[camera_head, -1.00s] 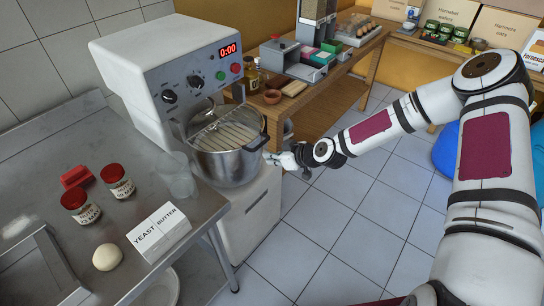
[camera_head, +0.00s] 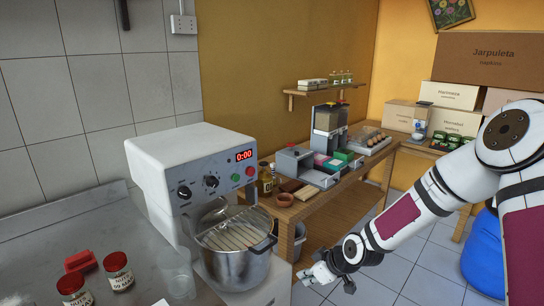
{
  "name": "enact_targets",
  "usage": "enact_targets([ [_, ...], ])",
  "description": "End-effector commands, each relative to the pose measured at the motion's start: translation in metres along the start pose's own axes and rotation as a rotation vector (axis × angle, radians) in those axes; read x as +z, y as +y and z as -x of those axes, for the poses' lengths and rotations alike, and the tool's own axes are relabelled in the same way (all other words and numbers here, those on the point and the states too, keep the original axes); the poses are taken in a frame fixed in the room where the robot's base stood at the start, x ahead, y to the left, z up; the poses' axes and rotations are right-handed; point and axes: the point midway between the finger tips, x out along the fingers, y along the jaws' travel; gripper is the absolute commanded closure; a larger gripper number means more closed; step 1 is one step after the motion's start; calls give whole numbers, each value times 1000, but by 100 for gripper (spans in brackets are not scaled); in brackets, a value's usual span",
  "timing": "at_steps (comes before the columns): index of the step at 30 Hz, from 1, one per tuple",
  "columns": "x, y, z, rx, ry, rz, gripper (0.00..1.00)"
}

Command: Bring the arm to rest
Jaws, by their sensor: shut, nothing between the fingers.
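My arm (camera_head: 405,220) comes in from the right edge of the head view and bends at an elbow high on the right. Its forearm slopes down to the left. My gripper (camera_head: 306,274) is shut and empty. It hangs over the tiled floor, to the right of the mixer's steel bowl (camera_head: 238,268), with a gap between them in the picture. The fingertips are small in this view.
The white mixer (camera_head: 160,170), its display reading 0:00, stands left of my gripper. A steel table (camera_head: 40,235) with red-lidded jars (camera_head: 118,271) is further left. A wooden table (camera_head: 345,192) with trays stands behind. Tiled floor (camera_head: 420,265) is open below my forearm.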

Motion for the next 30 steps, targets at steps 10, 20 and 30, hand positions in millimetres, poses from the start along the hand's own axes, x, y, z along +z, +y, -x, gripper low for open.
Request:
enact_targets([
  [10,-3,6,118,143,-246,-48,100],
  [20,-8,-15,241,314,-351,-213,100],
  [30,-1,-74,353,431,-320,-460,100],
])
